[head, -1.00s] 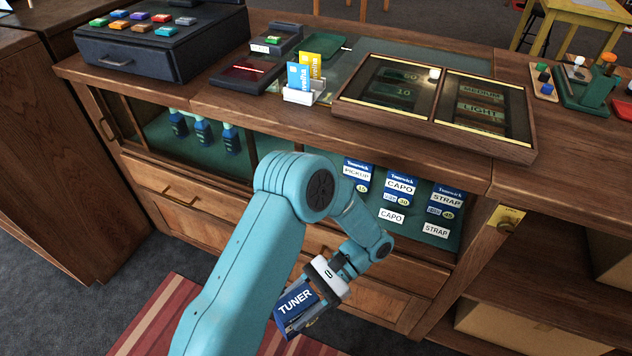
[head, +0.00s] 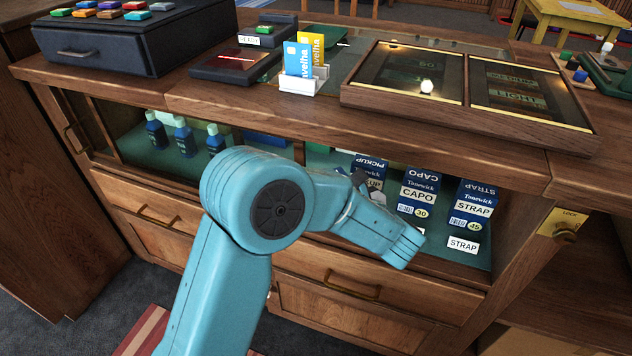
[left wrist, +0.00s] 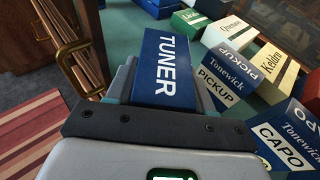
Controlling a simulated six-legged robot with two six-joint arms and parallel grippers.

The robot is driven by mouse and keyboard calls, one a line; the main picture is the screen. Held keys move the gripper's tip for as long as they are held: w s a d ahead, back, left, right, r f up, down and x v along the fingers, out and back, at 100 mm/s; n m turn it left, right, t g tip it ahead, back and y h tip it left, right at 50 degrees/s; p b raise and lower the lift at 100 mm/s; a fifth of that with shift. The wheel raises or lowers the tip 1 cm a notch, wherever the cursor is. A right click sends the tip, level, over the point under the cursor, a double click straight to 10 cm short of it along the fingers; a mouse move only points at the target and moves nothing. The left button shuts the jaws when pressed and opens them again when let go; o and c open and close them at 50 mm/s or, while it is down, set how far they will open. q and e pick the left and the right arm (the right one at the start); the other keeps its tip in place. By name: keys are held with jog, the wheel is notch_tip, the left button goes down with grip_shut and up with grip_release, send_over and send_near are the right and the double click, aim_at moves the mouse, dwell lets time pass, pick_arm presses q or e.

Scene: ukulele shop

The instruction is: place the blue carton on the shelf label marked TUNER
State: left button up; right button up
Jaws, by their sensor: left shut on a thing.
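The blue carton (left wrist: 165,65) with white TUNER lettering is held in my left gripper (left wrist: 163,90), which is shut on it in the left wrist view. It is inside or at the opening of the counter's lower display shelf (head: 322,165), beside other cartons. In the head view my arm hides the carton and most of the gripper. No shelf label marked TUNER shows in either view. My right gripper is not in view.
Blue PICKUP (left wrist: 225,80), CAPO (head: 415,190) and STRAP (head: 475,205) cartons stand to the right. A STRAP shelf label (head: 463,244) lies before its carton. Bottles (head: 184,138) stand to the left. The wooden counter top (head: 230,100) overhangs the shelf.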

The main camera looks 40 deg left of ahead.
pick_arm(q)
jog(key=b+x, duration=0.1)
jog(key=x, duration=0.5)
jog(key=r+b+x, duration=0.1)
jog(key=x, duration=0.5)
jog(key=b+x, duration=0.1)
jog(key=x, duration=0.5)
jog(key=shift+w+a+r, duration=0.2)
jog(key=shift+w, duration=0.2)
jog(key=shift+s+r, duration=0.1)
jog(key=shift+r, duration=0.05)
jog(key=shift+f, duration=0.2)
jog(key=o, duration=1.2)
jog(key=shift+o, duration=0.2)
